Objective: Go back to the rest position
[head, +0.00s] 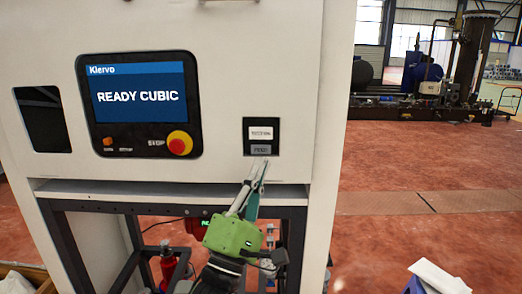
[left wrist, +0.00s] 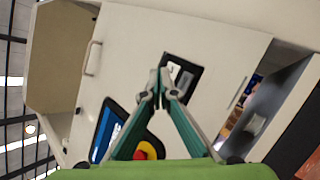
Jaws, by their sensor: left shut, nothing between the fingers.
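My left gripper (head: 257,170) is green with grey fingers and points up at the front of a white machine (head: 225,100). Its fingers are shut and empty, with the tips just below a small black panel with two label buttons (head: 261,136). In the left wrist view the shut fingertips (left wrist: 162,72) overlap that black panel (left wrist: 184,72); I cannot tell whether they touch it. The machine's screen (head: 138,92) reads "READY CUBIC". My right gripper does not show in either view.
A red and yellow stop button (head: 179,143) sits below the screen. A dark opening (head: 42,118) is at the left. Under the machine is a dark frame (head: 120,205) with a red bottle (head: 168,265). Red floor (head: 400,170) at the right is largely clear.

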